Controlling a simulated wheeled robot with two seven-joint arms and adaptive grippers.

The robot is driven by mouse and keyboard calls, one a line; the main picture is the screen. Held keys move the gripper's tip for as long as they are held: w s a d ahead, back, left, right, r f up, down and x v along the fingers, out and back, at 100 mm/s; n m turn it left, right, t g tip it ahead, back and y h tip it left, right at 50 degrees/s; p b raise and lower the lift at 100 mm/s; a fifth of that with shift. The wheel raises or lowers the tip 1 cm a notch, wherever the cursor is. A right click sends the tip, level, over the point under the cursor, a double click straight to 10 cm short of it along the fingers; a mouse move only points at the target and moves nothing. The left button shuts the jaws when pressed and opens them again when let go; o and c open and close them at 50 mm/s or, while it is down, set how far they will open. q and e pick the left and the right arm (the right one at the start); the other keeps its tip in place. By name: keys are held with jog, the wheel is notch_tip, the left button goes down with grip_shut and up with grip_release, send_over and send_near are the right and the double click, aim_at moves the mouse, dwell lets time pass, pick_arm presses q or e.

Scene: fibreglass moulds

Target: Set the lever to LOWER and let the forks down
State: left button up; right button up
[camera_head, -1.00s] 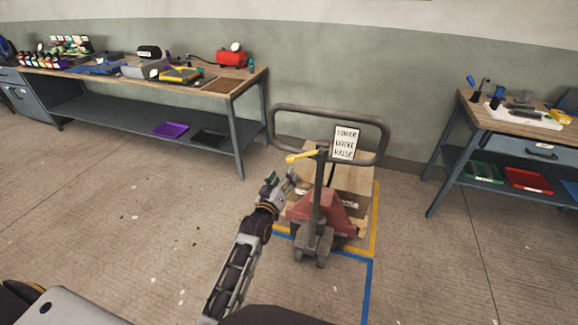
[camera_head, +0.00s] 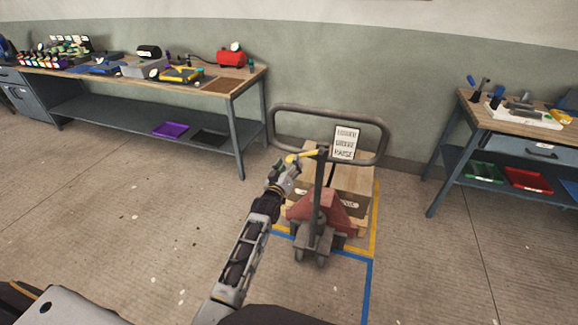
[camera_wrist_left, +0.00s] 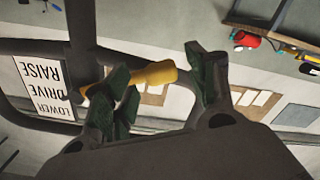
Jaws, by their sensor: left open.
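The red pallet truck (camera_head: 318,208) stands on the floor, with its grey loop handle (camera_head: 330,110) upright. The yellow lever (camera_head: 302,156) sticks out to the left below the loop; it also shows in the left wrist view (camera_wrist_left: 156,74). A white card (camera_head: 345,142) lists LOWER, DRIVE and RAISE. My left gripper (camera_head: 285,166) is open right beside the lever's left end. In the left wrist view, the lever's knob appears between its green-padded fingers (camera_wrist_left: 160,66); contact cannot be told. The forks are hidden under the load. My right gripper is not in view.
A wooden load (camera_head: 352,180) sits behind the truck's body, inside yellow and blue floor lines (camera_head: 368,285). A long workbench (camera_head: 250,83) stands at the left, another bench (camera_head: 470,108) at the right.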

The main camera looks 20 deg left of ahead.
pick_arm(q)
jog(key=shift+w, duration=0.1)
jog(key=c, duration=0.6)
grip_shut()
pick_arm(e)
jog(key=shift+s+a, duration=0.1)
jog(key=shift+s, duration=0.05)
